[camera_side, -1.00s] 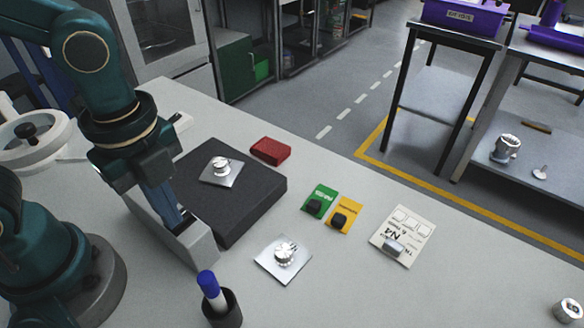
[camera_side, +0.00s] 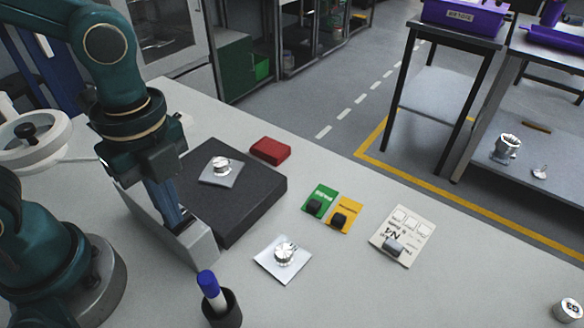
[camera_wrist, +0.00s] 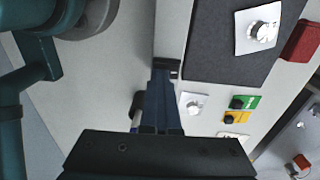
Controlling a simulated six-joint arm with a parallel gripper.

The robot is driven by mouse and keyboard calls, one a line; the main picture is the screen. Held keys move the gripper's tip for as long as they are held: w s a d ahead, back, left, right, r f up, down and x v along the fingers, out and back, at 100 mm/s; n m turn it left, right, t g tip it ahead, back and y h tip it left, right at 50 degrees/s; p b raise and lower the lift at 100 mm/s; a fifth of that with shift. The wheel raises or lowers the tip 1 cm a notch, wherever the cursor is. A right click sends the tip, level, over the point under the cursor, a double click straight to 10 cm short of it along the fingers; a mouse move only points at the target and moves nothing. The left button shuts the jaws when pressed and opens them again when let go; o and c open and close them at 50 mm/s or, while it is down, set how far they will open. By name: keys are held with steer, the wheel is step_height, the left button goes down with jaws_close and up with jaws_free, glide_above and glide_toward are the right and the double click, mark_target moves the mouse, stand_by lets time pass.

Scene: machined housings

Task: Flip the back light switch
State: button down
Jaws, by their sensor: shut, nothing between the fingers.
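No part is clearly marked as the back light switch. One silver square plate with a round metal knob (camera_side: 221,166) lies on the dark slab, farther back; it also shows in the wrist view (camera_wrist: 258,30). A second silver plate with a knob (camera_side: 284,254) lies on the bench nearer the front. A green plate (camera_side: 319,201) and a yellow plate (camera_side: 345,215), each with a black block, sit side by side. A white printed plate (camera_side: 402,236) carries a grey block. My gripper (camera_wrist: 166,66) is shut and empty, pointing down left of the slab, apart from all plates.
The dark slab (camera_side: 240,218) stands beside a grey metal block (camera_side: 203,246) close to my fingers, whose tips it partly hides. A red block (camera_side: 270,150) lies behind the slab. A black cup with a blue-capped marker (camera_side: 207,284) stands in front. The right bench is mostly clear.

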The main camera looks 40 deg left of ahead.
step_height(320, 180, up, 14)
steer(key=shift+s, duration=0.2)
stand_by(0.4)
steer(key=a+f+n+t, duration=0.2)
steer(key=f+n+t, duration=0.1)
steer(key=n, duration=0.6)
steer(key=w+a+f+n+t, duration=0.1)
steer(key=a+f+n+t, duration=0.2)
steer(key=n, duration=0.6)
steer(key=shift+a+f, duration=0.15)
steer(key=shift+f, duration=0.7)
